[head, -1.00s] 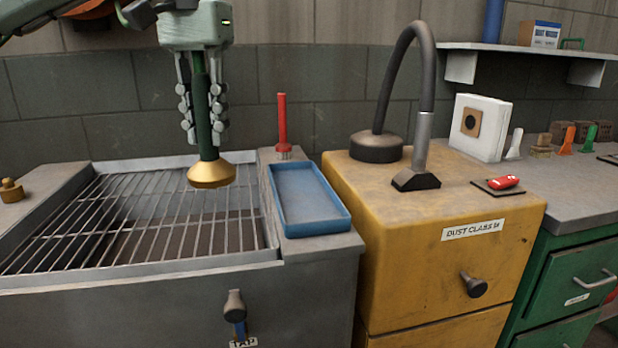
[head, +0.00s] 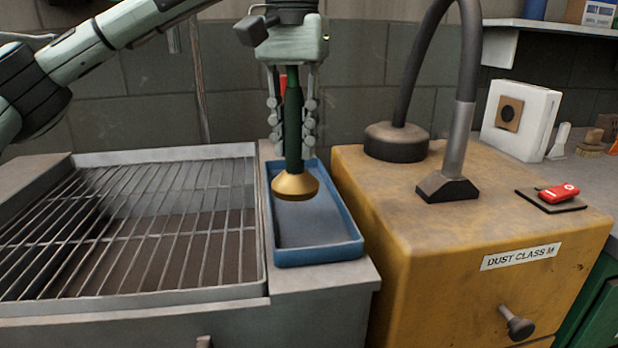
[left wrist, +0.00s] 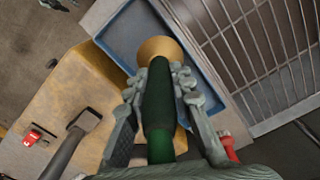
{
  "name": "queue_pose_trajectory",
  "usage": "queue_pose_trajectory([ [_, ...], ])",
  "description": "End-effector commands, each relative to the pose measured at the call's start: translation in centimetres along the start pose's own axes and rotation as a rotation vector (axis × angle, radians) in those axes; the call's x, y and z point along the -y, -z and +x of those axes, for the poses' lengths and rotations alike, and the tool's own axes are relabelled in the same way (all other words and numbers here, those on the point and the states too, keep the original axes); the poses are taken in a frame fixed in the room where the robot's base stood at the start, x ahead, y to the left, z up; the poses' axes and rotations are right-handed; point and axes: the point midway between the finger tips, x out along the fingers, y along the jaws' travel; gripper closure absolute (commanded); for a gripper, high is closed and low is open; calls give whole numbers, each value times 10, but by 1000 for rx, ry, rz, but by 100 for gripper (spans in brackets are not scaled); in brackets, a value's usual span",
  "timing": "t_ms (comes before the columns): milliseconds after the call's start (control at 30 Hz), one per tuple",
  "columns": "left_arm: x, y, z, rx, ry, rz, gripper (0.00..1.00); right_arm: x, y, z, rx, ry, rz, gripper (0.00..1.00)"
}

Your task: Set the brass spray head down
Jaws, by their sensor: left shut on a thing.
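The brass spray head (head: 295,186) is the flared brass end of a dark green handle (head: 293,125). My left gripper (head: 292,135) is shut on the green handle and holds it upright, brass end down. In the head view the brass end appears over the blue tray (head: 317,256); I cannot tell whether it touches the tray floor. In the left wrist view the brass end (left wrist: 160,48) overlaps the tray (left wrist: 122,48), beyond the fingers (left wrist: 160,105) on either side of the handle. My right gripper is not in view.
A metal grate (head: 150,225) over a sink lies left of the tray. A yellow dust cabinet (head: 450,260) with a black hose (head: 465,60) stands close on the right. A red-handled thing (left wrist: 228,145) stands behind the tray. The tray's near part is bare.

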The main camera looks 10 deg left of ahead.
Motion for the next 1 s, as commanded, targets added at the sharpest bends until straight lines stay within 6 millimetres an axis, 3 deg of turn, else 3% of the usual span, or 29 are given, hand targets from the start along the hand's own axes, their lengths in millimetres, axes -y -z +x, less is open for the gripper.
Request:
queue_pose_trajectory([
  [167, -18, 3, 10, -1, -1, 0, 100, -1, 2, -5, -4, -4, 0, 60],
  [533, -19, 3, 49, -1, 1, -2, 100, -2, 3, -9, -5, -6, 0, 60],
  [900, -20, 4, 55, -2, 0, -1, 100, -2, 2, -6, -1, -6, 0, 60],
  [933, -20, 4, 54, -1, 0, -1, 74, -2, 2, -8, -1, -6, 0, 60],
  [1000, -20, 4, 54, -1, 0, -1, 65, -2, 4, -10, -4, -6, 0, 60],
])
